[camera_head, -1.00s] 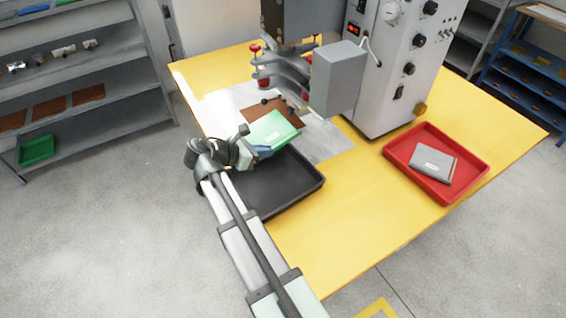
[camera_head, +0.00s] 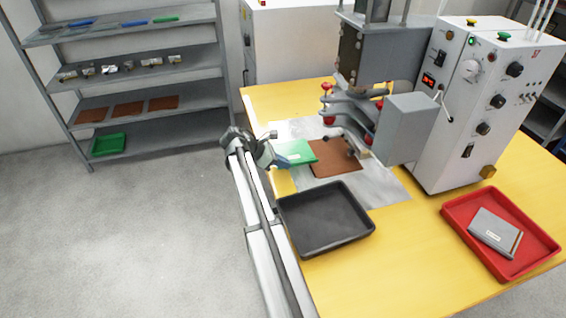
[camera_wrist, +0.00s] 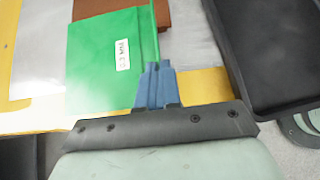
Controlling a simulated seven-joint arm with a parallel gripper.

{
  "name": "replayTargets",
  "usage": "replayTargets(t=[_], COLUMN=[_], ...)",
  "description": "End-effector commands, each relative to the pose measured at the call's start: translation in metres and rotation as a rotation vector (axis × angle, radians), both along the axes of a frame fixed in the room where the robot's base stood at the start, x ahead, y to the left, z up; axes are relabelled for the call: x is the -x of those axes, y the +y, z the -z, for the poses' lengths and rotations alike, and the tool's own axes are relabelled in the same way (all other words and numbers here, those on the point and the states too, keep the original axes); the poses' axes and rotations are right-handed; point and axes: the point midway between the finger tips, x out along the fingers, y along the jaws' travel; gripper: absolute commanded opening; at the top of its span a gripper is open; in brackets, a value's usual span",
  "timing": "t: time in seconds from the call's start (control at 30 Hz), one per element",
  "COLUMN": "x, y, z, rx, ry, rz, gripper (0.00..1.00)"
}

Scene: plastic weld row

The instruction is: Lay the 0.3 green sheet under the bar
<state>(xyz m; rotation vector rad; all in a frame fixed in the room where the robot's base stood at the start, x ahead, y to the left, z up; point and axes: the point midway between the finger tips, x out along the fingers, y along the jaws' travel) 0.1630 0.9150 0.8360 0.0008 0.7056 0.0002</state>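The green sheet (camera_head: 297,152) is held in my gripper (camera_head: 274,154), whose blue fingers are shut on its edge. In the wrist view the green sheet (camera_wrist: 102,58) carries a white label that seems to read 0.3 MM. The blue fingertips (camera_wrist: 156,84) pinch its near right edge. The sheet is over the left part of the grey metal plate (camera_head: 383,187), left of the brown pad (camera_head: 336,158). The welding machine's bar is not clearly visible; the grey press head (camera_head: 352,110) with red knobs stands above the brown pad.
An empty black tray (camera_head: 325,236) is in front of the plate. A red tray (camera_head: 545,240) at the right holds a grey booklet (camera_head: 494,233). The machine's control cabinet (camera_head: 470,115) stands at the back right. A shelf (camera_head: 145,85) is at the back left.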

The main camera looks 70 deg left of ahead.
Motion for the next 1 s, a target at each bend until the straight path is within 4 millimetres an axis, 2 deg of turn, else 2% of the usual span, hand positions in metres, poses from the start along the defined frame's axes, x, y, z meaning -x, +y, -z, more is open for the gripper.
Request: replayTargets(t=[0.67, 1.0], x=[-0.047, -0.074], y=[0.000, 0.000], z=[0.027, 0.028], rx=[-0.001, -0.001], ry=[-0.002, -0.002], rz=[0.001, 0.001], gripper=[0.00, 0.00])
